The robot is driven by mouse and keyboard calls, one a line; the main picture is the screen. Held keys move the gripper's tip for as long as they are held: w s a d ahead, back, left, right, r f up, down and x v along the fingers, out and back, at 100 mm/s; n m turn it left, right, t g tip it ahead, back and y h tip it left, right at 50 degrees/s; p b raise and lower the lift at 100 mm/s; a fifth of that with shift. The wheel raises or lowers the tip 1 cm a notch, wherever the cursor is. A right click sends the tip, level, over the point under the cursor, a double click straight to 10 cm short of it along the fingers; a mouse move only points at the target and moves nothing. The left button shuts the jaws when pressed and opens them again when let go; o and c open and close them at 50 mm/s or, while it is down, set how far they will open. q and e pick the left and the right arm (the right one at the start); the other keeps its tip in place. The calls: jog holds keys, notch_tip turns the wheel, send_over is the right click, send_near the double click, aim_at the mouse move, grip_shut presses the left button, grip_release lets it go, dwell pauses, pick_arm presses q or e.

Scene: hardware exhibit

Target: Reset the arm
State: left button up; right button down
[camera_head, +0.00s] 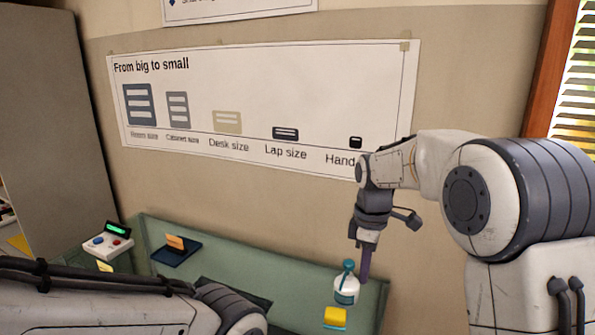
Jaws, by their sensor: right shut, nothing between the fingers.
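My right arm comes in from the right and its gripper (364,266) points down over the green table (290,280). The gripper is shut and empty. Its tip is just to the right of the teal top of a small white container (345,291); I cannot tell whether they touch. My left arm (100,300) crosses the lower left of the view, and its gripper is out of view.
A yellow block (335,317) lies in front of the white container. A dark blue stand with an orange piece (176,249) and a white device with a green display (108,241) stand at the table's left. A poster (260,100) hangs on the wall behind.

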jog(key=s+a+f+m+b, duration=0.1)
jog(key=s+a+f+b, duration=0.2)
jog(key=s+a, duration=0.3)
jog(key=s+a+f+m+b, duration=0.2)
jog(key=s+a+f+b, duration=0.15)
jog(key=s, duration=0.45)
pick_arm(q)
notch_tip(320, 180, down, 12)
jog(key=b, duration=0.4)
jog(key=shift+w+r+b, duration=0.15)
jog(key=shift+b, duration=0.25)
pick_arm(e)
jog(key=s+f+m, duration=0.1)
jog(key=s+f, duration=0.3)
jog(key=s, duration=0.3)
jog(key=s+f+m+y, duration=0.1)
jog(key=s+f+m, duration=0.1)
jog(key=s+f, duration=0.3)
jog(key=s, duration=0.3)
jog(key=shift+s, duration=0.1)
